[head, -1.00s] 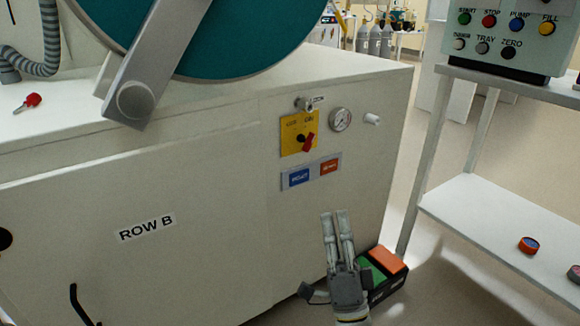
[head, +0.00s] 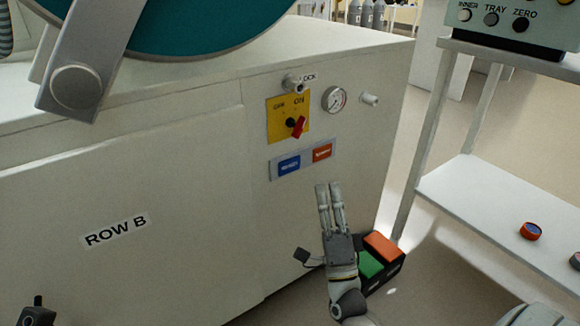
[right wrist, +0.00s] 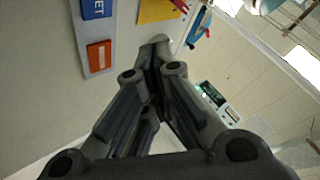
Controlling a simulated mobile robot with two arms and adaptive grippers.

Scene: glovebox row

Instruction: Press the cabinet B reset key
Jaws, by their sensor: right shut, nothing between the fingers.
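Cabinet B (head: 190,185), a cream housing labelled ROW B (head: 115,231), fills the left and middle of the head view. Its front carries a strip with a blue key (head: 289,165) and an orange-red key (head: 322,152). Their lettering is too small to read surely in the head view. My right gripper (head: 329,186) is shut and empty, fingers pointing up, just below the strip in the picture. In the right wrist view the closed fingers (right wrist: 155,50) are near the camera, with the blue key (right wrist: 97,8) and orange key (right wrist: 99,55) to their left. My left gripper's fingers do not show.
A yellow plate with a red rotary switch (head: 298,127), a gauge (head: 334,99) and a knob (head: 369,99) sit above the keys. A box with green and orange pads (head: 384,246) is behind my right gripper. A white shelf stand (head: 490,205) is at right.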

